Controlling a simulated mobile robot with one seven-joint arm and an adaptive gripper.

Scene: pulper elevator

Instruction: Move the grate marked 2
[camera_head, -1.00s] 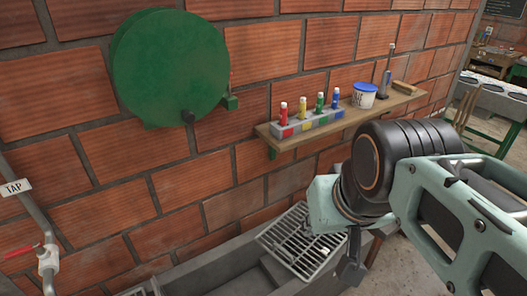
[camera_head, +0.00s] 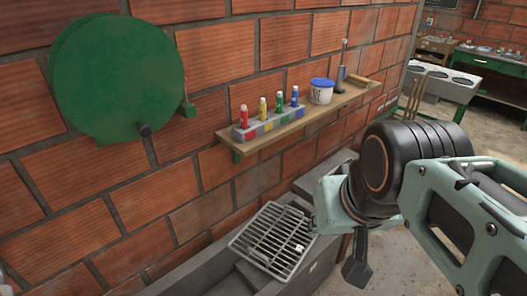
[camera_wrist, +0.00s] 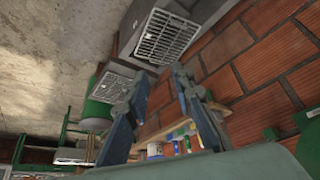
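A metal grate with a barred lattice (camera_head: 274,241) lies over the grey trough along the brick wall in the head view. A small pale tag sits on it, too small to read. In the wrist view one grate (camera_wrist: 168,38) shows at the top, beyond my fingertips. A second grate-like panel (camera_wrist: 116,89) lies left of it. I cannot read a number on either. My gripper (camera_wrist: 161,74) is open and empty, its two fingers spread apart. In the head view a dark part of it (camera_head: 357,270) hangs right of the grate, apart from it; the rest is hidden behind my wrist.
A wooden shelf (camera_head: 250,142) above the trough holds several coloured bottles in a block (camera_head: 268,122) and a white tub with a blue lid (camera_head: 321,92). A green drum (camera_head: 117,78) is on the wall. The trough (camera_head: 196,270) runs below. Concrete floor is open at right.

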